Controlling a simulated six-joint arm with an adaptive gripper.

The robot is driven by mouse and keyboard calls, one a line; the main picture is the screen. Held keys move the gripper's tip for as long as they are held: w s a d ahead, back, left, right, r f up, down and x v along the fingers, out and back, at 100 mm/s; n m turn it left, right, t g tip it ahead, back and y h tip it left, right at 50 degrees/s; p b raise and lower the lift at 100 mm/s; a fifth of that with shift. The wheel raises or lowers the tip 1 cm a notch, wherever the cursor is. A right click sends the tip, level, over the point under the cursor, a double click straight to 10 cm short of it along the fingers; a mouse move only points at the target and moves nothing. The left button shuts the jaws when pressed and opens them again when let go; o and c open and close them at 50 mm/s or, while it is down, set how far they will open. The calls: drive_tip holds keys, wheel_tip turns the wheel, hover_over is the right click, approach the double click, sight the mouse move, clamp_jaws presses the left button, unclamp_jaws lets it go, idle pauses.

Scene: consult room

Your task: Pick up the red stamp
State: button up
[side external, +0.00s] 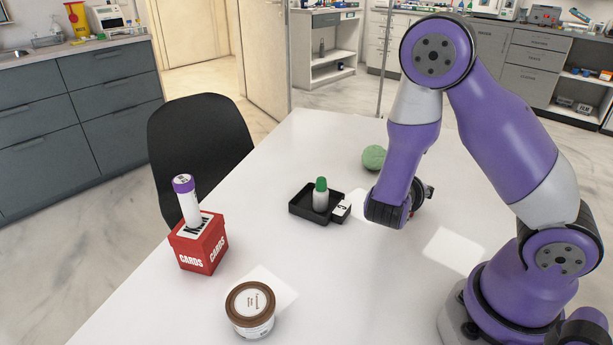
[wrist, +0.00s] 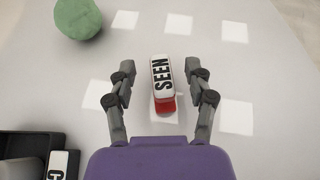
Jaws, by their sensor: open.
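The red stamp (wrist: 162,86) shows in the wrist view, with a white face lettered "SEEN" and a red end toward my gripper. It lies on the white table. My gripper (wrist: 163,70) is open, with one finger on each side of the stamp and a gap to each. It holds nothing. In the side view my gripper (side external: 403,212) is low over the table, right of the black tray, and the red stamp is almost wholly hidden behind it.
A black tray (side external: 300,212) holds a green-capped bottle (side external: 320,196), with a white-labelled block (side external: 341,211) at its right. A green ball (side external: 373,157) sits behind. A red cards box (side external: 200,245) with a purple-capped tube (side external: 187,200) and a brown-lidded tub (side external: 250,308) stand farther left.

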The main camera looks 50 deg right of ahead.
drive_tip(key=shift+x, duration=1.5)
clamp_jaws()
drive_tip(key=shift+r, duration=0.2)
